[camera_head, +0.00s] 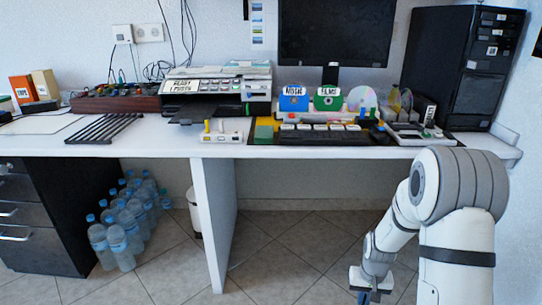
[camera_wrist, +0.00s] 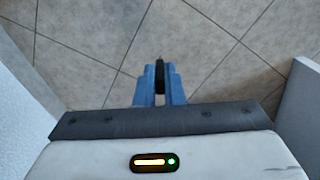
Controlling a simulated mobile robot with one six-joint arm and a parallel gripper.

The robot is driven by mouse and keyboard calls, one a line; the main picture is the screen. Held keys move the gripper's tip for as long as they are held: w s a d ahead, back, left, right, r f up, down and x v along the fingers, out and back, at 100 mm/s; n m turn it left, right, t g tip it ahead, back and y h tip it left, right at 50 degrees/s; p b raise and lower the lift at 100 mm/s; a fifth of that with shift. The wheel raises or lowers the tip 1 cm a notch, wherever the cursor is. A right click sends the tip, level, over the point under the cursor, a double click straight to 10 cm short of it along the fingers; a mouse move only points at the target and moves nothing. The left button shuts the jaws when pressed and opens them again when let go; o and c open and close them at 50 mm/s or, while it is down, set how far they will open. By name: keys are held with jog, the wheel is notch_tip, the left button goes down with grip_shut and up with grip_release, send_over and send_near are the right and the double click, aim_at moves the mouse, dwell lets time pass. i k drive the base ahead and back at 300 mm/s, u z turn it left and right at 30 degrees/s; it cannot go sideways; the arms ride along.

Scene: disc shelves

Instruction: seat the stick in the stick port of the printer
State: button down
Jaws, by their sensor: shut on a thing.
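The printer (camera_head: 256,86) stands on the desk, left of the monitor, with a label on its front. Its stick port is too small to make out. My gripper (camera_head: 368,291) hangs low in front of the desk at the bottom right, well away from the printer. In the wrist view, the blue fingers of my gripper (camera_wrist: 160,92) are shut on a thin dark thing, which I take to be the stick (camera_wrist: 160,70). Only its narrow black end shows between the fingers; the rest is hidden.
The white desk (camera_head: 165,146) holds a small white block with coloured pegs (camera_head: 220,137), a keyboard (camera_head: 320,137), disc holders (camera_head: 327,99) and a black computer tower (camera_head: 455,70). Water bottles (camera_head: 125,232) stand under the desk. The tiled floor around my gripper is clear.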

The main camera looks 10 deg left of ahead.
aim_at(256, 88)
jog(key=z, duration=0.1)
jog(key=i, duration=0.8)
jog(key=u, duration=1.1)
